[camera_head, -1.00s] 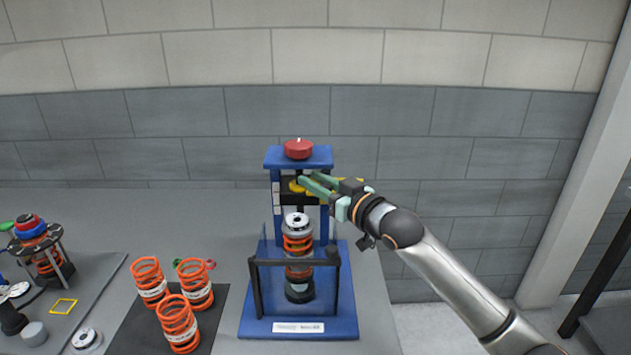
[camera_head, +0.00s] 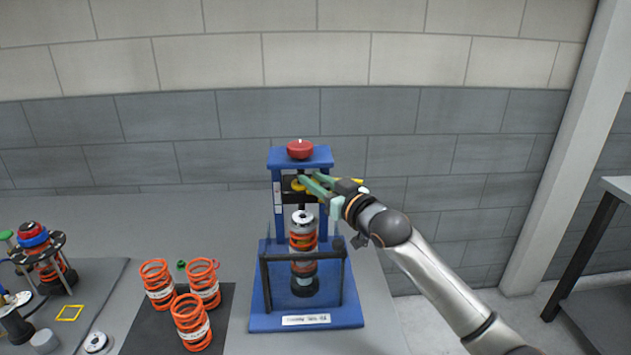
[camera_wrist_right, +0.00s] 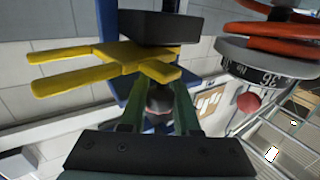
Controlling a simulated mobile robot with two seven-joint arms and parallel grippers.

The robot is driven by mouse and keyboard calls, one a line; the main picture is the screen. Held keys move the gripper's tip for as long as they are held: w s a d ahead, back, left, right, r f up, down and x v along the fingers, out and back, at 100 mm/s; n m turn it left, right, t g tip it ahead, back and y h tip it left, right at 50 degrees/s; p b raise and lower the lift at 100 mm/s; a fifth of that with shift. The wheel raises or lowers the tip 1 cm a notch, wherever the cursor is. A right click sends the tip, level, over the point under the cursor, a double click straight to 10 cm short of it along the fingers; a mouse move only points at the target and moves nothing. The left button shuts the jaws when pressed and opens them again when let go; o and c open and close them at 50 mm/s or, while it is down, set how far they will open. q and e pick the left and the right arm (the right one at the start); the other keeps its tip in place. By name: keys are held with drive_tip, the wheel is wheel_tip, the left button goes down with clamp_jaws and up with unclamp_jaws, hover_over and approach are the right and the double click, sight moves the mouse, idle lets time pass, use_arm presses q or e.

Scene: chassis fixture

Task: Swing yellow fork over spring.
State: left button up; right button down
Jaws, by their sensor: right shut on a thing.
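The yellow fork (camera_wrist_right: 95,66) has two flat prongs that point left in the right wrist view, beside a dark block. In the head view, part of the fork (camera_head: 299,185) shows under the top of the blue press. The orange spring (camera_head: 303,241) stands upright in the press below it, with a white cap on top. It also shows at the upper right of the wrist view (camera_wrist_right: 275,30). My right gripper (camera_head: 308,183) has green fingers at the fork's height and is shut on the fork; the exact grip is partly hidden. My left gripper is not in view.
The blue press (camera_head: 268,300) has a red knob (camera_head: 300,149) on top and a dark guard frame (camera_head: 263,285) in front. Several loose orange springs (camera_head: 191,322) stand on a dark mat at left. A strut assembly (camera_head: 45,255) stands further left. A grey wall is behind.

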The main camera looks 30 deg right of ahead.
drive_tip(key=c, duration=0.6)
unclamp_jaws()
drive_tip(key=shift+c, duration=0.2)
drive_tip(key=s+d+b, duration=0.1)
drive_tip(key=s+b, duration=0.1)
drive_tip(key=s, duration=1)
drive_tip(key=shift+s, duration=0.25)
